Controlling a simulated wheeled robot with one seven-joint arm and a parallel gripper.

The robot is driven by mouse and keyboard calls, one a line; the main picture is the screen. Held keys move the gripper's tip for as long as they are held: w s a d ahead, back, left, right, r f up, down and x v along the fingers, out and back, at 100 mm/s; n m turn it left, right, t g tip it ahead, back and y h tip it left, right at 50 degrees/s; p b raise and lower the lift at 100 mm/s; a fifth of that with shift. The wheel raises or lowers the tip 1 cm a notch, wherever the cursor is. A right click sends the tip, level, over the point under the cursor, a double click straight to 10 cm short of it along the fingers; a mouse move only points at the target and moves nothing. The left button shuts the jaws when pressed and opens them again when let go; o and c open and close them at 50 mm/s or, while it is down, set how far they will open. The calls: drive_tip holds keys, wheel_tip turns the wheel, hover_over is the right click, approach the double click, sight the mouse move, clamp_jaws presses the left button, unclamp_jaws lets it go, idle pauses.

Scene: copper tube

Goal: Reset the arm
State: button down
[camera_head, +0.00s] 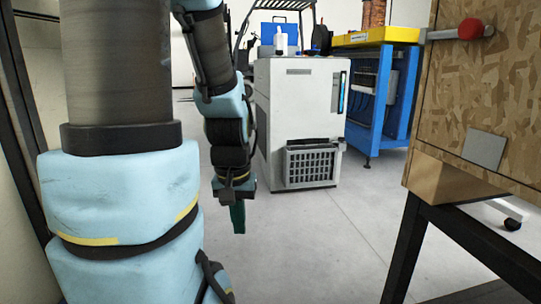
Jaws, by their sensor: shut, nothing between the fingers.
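My arm fills the left side of the head camera view, with a large link close to the camera and the forearm hanging down behind it. My gripper (238,217) is at the lower end of the forearm and points down. Its green fingers are shut, with nothing held. It hangs in front of the grey floor, to the left of the white cabinet, apart from it in the picture. Part of my arm hides the lower left of the view.
A white cabinet (287,112) with a grille stands at the centre back, bottles on top. A blue workbench (387,97) with a yellow top is behind it. A wooden board (480,90) with a red knob (470,28) stands on a black frame (440,222) at right. The floor (320,235) between is clear.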

wheel_tip(320, 180, up, 38)
drive_tip(key=p, duration=3.7)
